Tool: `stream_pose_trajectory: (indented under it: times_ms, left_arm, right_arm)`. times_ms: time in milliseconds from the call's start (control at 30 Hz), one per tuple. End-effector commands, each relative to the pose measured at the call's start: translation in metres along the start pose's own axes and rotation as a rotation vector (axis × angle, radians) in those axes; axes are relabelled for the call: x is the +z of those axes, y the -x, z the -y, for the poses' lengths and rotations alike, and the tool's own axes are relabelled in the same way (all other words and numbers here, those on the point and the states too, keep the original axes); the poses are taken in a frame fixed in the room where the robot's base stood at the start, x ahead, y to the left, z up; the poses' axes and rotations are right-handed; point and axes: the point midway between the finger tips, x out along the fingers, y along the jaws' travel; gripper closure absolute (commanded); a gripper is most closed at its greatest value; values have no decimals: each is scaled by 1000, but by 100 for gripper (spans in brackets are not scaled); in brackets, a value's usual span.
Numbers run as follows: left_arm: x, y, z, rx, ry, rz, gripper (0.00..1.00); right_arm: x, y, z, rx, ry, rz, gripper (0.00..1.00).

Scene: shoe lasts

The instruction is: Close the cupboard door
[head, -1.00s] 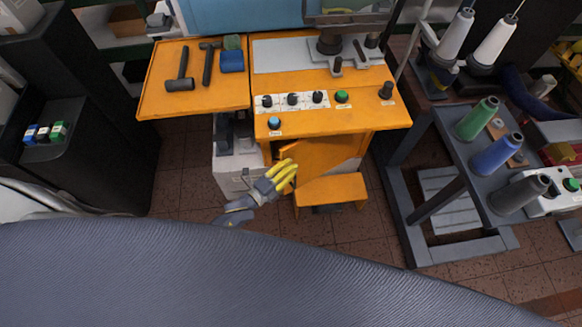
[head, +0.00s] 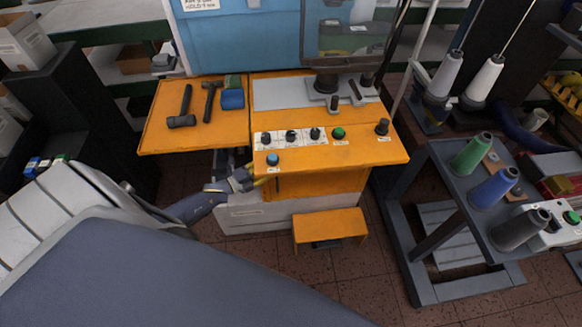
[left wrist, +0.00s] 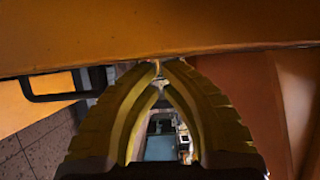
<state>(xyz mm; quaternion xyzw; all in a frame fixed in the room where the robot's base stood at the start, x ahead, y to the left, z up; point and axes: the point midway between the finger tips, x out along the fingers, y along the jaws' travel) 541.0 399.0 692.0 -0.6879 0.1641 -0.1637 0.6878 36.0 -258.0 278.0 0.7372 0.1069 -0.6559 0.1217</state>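The orange cupboard front (head: 322,183) shows under the front edge of the orange machine table (head: 365,153). The table overhang hides its upper part, so whether the door is fully closed cannot be told. My left gripper (head: 258,180) is at the left end of this front, just below the table edge. In the left wrist view its yellow fingers (left wrist: 158,68) curve together, tips meeting, with nothing visible held between them. That view also shows a dark bar handle (left wrist: 52,97) beside an orange panel, left of the fingers. My right gripper is not in view.
An orange step (head: 330,224) stands on the floor before the cupboard. A side shelf (head: 160,130) carrying hammers juts out at the left. A grey cart (head: 440,210) with thread spools stands at the right. Floor between step and cart is clear.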

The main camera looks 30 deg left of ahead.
Motion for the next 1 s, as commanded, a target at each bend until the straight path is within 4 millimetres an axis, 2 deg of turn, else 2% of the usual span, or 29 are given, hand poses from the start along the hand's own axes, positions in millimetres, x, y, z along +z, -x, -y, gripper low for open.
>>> stream_pose_trajectory:
  times_ms: [167, 567, 733, 900, 1000]
  left_arm:
    - [14, 8, 0, 1, -1, 20, 100]
    - [16, 8, 2, -1, -4, 25, 100]
    - [-1, 9, 2, -1, -2, 14, 100]
    - [-36, 13, 0, 0, 2, -8, 100]
    - [-28, 35, -1, 3, 0, -6, 100]
  right_arm:
    - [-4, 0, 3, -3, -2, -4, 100]
    - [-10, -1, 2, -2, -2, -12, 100]
    - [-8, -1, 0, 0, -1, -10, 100]
    - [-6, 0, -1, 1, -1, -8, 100]
    - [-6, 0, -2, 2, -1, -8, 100]
